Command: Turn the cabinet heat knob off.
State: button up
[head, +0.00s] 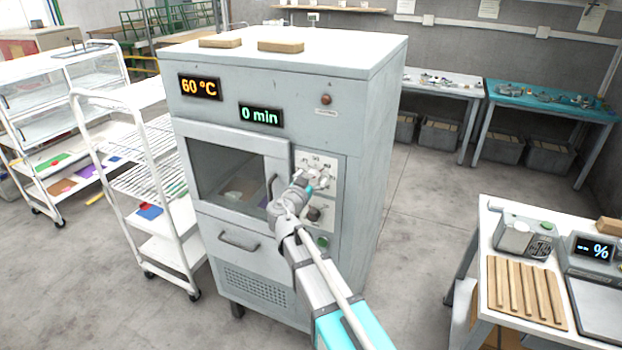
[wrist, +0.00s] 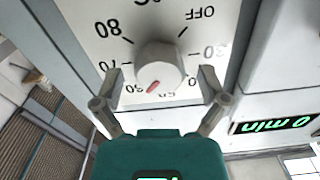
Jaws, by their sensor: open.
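The cabinet (head: 380,130) is a grey box with a glass door, a 60 °C display (head: 200,87) and a 0 min display (head: 261,115). The heat knob (wrist: 160,66) is a round white knob on a white dial plate (wrist: 205,15) in the wrist view. Its red mark points toward 60, away from OFF. My gripper (wrist: 163,82) is open, with one finger on each side of the knob; I cannot tell whether they touch it. In the head view my gripper (head: 310,180) is at the control panel and partly hides the dial.
A lower dark knob (head: 314,213) and a green button (head: 322,242) are on the same panel. The door handle (head: 272,188) is just left of my gripper. A white wire trolley (head: 150,165) stands left of the cabinet. A table (head: 485,225) is at the right, with open floor between.

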jog(key=c, duration=1.1)
jog(key=shift+c, duration=0.2)
